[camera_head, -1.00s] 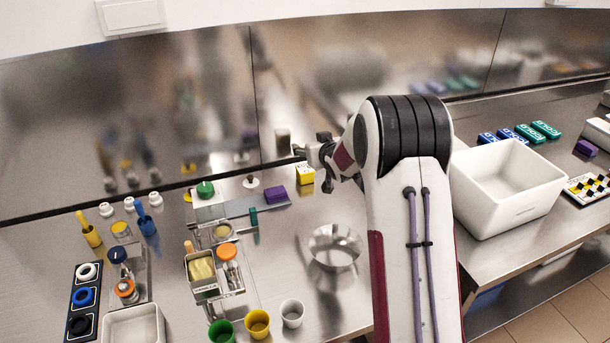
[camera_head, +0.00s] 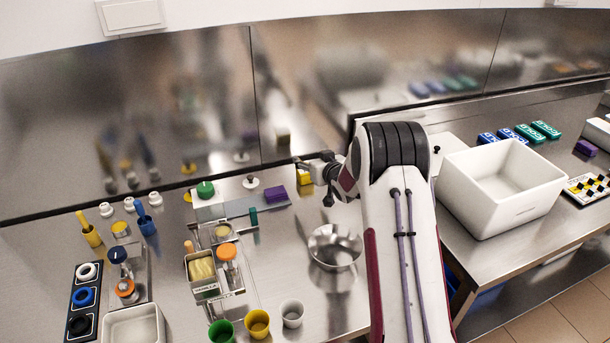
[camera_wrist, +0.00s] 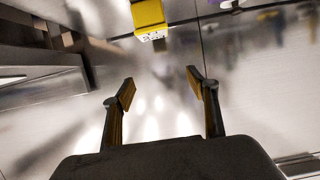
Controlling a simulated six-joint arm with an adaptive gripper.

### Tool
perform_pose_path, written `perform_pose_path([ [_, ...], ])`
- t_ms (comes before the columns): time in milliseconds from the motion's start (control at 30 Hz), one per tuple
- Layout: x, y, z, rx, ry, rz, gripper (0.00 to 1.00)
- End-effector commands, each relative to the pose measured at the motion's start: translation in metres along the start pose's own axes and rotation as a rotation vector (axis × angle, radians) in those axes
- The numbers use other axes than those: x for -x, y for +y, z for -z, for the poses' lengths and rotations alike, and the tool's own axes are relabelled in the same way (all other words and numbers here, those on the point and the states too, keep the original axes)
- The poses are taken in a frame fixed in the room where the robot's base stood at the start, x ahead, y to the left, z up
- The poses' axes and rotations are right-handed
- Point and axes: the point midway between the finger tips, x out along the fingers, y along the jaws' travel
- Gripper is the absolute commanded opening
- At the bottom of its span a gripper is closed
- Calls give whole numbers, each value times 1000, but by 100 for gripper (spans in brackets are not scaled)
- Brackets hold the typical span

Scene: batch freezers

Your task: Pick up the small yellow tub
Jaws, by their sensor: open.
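A small boxy yellow tub (camera_head: 304,178) with a pale, dark-marked face stands on the steel counter near the back wall in the head view, partly covered by my gripper (camera_head: 313,180). In the wrist view the yellow tub (camera_wrist: 148,14) is at the top edge, cut off by the frame, ahead of my gripper (camera_wrist: 160,86). My fingers are open with nothing between them, and the tub lies outside them. A yellow cup (camera_head: 257,324) stands at the front of the counter, between a green cup (camera_head: 221,331) and a white cup (camera_head: 292,314).
A purple block (camera_head: 277,193) sits left of the yellow tub. A metal bowl (camera_head: 334,247) stands below my gripper in the head view. A large white bin (camera_head: 502,222) is right of my arm. The steel back wall (camera_head: 310,90) is close behind the tub.

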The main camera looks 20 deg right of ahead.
Motion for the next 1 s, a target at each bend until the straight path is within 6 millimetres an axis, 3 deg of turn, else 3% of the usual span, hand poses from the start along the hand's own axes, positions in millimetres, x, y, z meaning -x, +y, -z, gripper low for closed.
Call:
perform_pose_path([
  [500,-17,0,-47,-1,-1,0,58],
  [1000,-20,0,-53,0,0,0,58],
])
